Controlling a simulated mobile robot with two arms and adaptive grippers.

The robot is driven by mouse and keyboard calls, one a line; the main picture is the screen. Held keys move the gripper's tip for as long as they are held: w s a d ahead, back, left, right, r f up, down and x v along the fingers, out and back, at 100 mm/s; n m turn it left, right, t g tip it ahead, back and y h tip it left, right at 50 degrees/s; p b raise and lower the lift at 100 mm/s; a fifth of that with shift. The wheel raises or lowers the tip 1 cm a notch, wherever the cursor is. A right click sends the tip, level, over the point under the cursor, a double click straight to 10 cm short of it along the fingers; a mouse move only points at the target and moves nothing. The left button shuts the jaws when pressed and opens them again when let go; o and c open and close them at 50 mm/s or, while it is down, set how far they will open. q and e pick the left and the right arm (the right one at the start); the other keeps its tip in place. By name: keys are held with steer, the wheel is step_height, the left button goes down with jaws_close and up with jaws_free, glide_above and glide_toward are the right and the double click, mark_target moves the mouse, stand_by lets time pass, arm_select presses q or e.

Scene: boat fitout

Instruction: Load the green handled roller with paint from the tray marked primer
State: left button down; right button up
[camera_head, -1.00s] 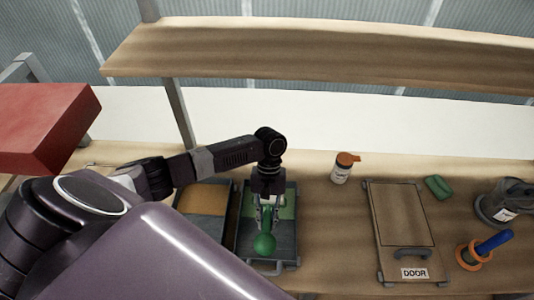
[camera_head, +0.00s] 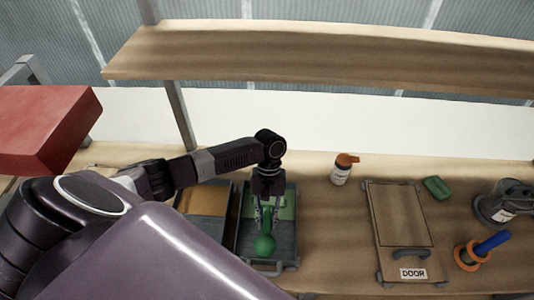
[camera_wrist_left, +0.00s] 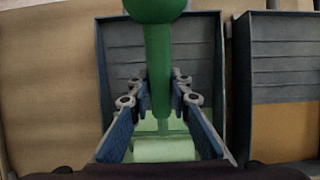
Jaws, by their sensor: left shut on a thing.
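My left gripper (camera_head: 266,216) is shut on the green handle (camera_wrist_left: 157,65) of a roller, and the handle's round end also shows in the head view (camera_head: 265,245). The roller's pale green sleeve (camera_wrist_left: 163,150) shows between and beyond the fingers in the left wrist view. It is over the pale green paint area of a dark grey tray (camera_head: 288,241). I cannot tell whether the sleeve touches the paint. No primer marking can be read on this tray. My right gripper is not in view.
A second grey tray (camera_head: 203,226) with tan paint stands close on the left. To the right are an orange-capped bottle (camera_head: 341,172), a panel labelled DOOR (camera_head: 402,218), a green block (camera_head: 436,188), a blue-handled tool (camera_head: 492,242) and a dark container (camera_head: 499,205). A shelf (camera_head: 300,60) runs above.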

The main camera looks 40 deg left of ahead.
arm_select(q)
steer(key=shift+s, duration=0.1)
steer(key=shift+r+p, duration=0.65)
steer(key=shift+r, duration=3.8)
